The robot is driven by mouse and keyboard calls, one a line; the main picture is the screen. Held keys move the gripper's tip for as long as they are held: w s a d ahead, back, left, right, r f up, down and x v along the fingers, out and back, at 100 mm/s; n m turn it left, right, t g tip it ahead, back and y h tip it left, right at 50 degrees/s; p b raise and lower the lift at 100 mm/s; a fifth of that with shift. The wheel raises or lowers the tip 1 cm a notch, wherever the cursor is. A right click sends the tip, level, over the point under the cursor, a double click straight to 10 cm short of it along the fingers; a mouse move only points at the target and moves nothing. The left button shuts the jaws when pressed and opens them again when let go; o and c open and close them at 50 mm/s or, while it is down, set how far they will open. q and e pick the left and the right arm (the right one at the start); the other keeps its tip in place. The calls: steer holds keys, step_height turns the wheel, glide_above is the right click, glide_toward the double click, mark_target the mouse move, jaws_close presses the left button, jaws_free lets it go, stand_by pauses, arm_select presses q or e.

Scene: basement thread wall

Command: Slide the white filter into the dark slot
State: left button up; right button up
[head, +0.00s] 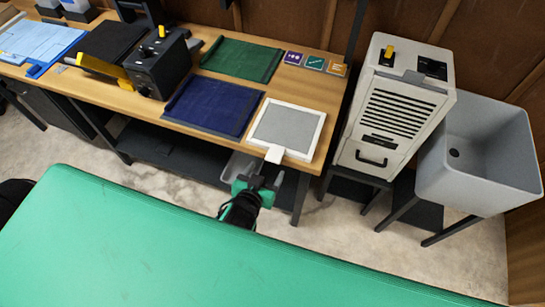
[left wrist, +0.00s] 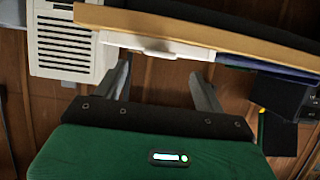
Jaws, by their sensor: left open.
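The white filter (head: 290,107), a flat white frame with a grey panel, lies on the bench near its front right edge. Its white tab (head: 274,154) sticks out over the front edge. My left gripper (head: 260,179) is open and empty, just in front of and below the tab. In the left wrist view the white tab (left wrist: 153,47) shows beyond the open fingers (left wrist: 161,75), apart from them. The beige louvred cabinet (head: 347,147) stands right of the bench. It has a dark opening (head: 431,68) on top and a dark strip (head: 380,140) below the louvres; I cannot tell which is the slot.
A blue mat (head: 212,106) and a green mat (head: 242,60) lie on the wooden bench (head: 332,98). A black box (head: 158,68) stands to their left. A grey sink (head: 480,155) stands right of the cabinet. Bare floor shows in front of the cabinet.

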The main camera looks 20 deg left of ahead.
mark_target(272, 160)
arm_select(q)
steer(key=p+x, duration=0.1)
steer(key=x, duration=0.7)
steer(key=c, duration=1.1)
